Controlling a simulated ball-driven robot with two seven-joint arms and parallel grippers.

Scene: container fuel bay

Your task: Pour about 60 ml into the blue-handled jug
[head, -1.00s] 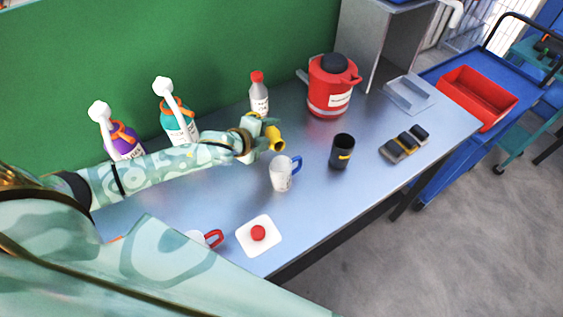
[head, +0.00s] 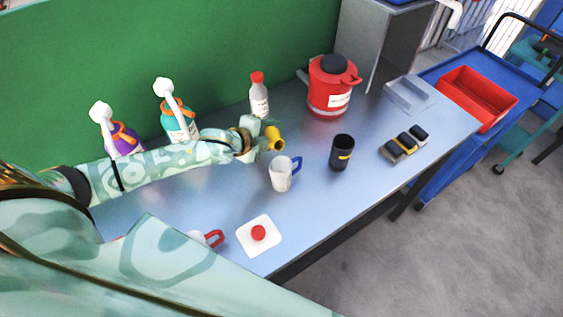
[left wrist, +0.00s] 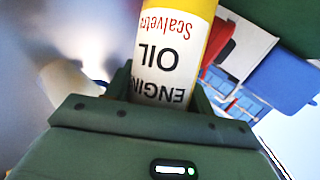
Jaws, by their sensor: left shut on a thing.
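My left gripper (head: 262,136) is shut on a yellow bottle (head: 275,140), partly hidden by the fingers. In the left wrist view this bottle (left wrist: 172,45) is yellow and white, and its label reads "ENGINE OIL" upside down. In the head view the bottle is tilted, its visible end toward the lower right, above and behind the blue-handled jug (head: 280,176). The jug is white and upright on the bench, its blue handle to the right. No stream shows between them, and I cannot tell the liquid level in the jug. My right gripper is not in view.
On the bench (head: 330,205) stand a red-capped bottle (head: 259,100), a red canister (head: 328,95), a black cup (head: 342,152) and a white pad (head: 270,246) bearing a red cap (head: 258,233). A red-handled jug (head: 214,238) is partly hidden. Purple (head: 124,142) and teal (head: 178,125) bottles stand behind my arm.

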